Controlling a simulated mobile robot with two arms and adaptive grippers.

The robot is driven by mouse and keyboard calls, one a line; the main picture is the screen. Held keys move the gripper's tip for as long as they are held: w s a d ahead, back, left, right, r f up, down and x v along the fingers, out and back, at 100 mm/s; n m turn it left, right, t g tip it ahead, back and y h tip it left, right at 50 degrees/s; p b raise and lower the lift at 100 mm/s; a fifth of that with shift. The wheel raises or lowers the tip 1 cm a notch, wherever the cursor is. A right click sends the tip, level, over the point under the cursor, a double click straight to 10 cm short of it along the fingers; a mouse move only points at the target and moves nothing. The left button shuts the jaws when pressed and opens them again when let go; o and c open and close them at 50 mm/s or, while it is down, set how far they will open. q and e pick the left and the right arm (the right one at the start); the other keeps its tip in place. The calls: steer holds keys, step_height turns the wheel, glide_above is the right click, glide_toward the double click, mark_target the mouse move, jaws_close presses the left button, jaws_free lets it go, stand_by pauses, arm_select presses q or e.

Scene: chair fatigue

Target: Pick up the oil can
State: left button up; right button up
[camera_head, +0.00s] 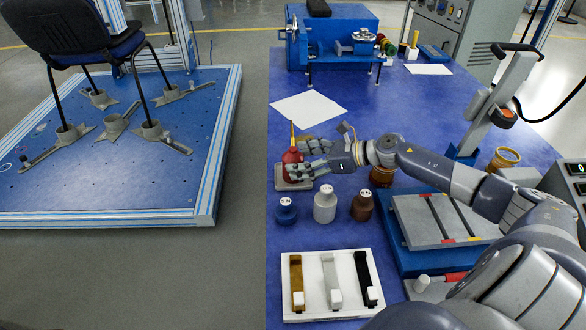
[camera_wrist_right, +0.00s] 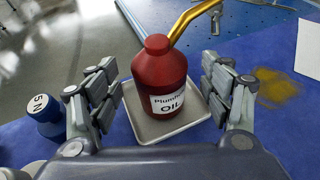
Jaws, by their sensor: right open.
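The oil can (camera_head: 291,160) is a red bottle with a gold spout and stands upright near the left edge of the blue table. In the right wrist view the oil can (camera_wrist_right: 161,82) shows a white "OIL" label and stands on a small pale tray (camera_wrist_right: 142,129). My right gripper (camera_head: 308,157) is open, with its fingers on either side of the can. In the wrist view both fingers of the right gripper (camera_wrist_right: 162,92) look apart from the can, with gaps on each side. My left gripper is not in view.
A blue bottle (camera_head: 286,211), a white bottle (camera_head: 325,204) and a brown bottle (camera_head: 362,205) stand in front of the can. A white rack (camera_head: 311,262) with three handled pieces lies nearer. A paper sheet (camera_head: 308,109) lies behind. A yellow stain (camera_wrist_right: 278,85) marks the table.

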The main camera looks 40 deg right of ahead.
steer(key=shift+x, duration=1.45)
steer(key=shift+c, duration=0.3)
steer(key=shift+r, duration=0.1)
steer(key=c, duration=1.5)
